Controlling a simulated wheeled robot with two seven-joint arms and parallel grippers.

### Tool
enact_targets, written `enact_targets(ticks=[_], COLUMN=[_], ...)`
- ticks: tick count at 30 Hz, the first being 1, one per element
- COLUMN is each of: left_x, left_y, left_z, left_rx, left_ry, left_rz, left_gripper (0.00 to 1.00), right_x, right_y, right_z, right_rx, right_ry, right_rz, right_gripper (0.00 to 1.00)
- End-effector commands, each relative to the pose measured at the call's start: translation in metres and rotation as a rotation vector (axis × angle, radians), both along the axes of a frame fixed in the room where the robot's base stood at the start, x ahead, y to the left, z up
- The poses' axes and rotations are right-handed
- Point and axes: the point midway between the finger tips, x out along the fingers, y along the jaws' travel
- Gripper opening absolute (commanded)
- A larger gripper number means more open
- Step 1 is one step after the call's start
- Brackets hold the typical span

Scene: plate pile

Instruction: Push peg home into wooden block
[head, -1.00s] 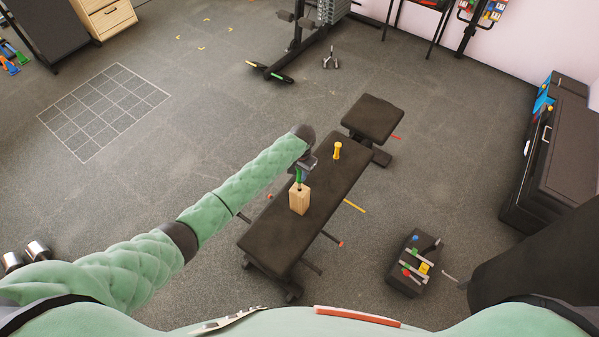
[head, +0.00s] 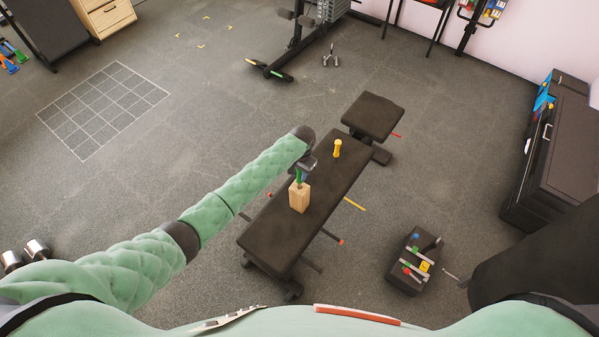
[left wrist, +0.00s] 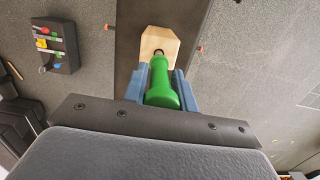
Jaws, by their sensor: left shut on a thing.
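The wooden block (head: 299,197) stands upright on the black bench; its pale top also shows in the left wrist view (left wrist: 158,40). The green peg (head: 299,175) is at the block's top, and in the left wrist view the peg (left wrist: 162,88) points at the dark hole. How deep its tip sits in the hole I cannot tell. My left gripper (left wrist: 162,80) is shut on the green peg, its blue fingers on either side. In the head view the left gripper (head: 302,168) is just above the block. My right gripper is not in view.
A yellow peg-like object (head: 337,149) stands farther back on the black bench (head: 270,238). A dark box with coloured parts (head: 413,262) is on the floor to the right. The bench top around the block is mostly clear.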

Motion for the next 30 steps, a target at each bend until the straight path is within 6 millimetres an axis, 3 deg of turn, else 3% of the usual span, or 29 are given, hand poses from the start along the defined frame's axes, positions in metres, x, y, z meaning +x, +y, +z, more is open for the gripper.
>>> enact_targets(ticks=[30], left_x=[-0.001], left_y=[0.000], left_z=[-0.022], left_rx=[0.001], left_ry=[0.002], left_rz=[0.000], left_gripper=[0.00], right_x=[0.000], right_y=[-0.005], right_z=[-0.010], right_rx=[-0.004], right_ry=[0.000], right_rz=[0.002], right_gripper=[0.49])
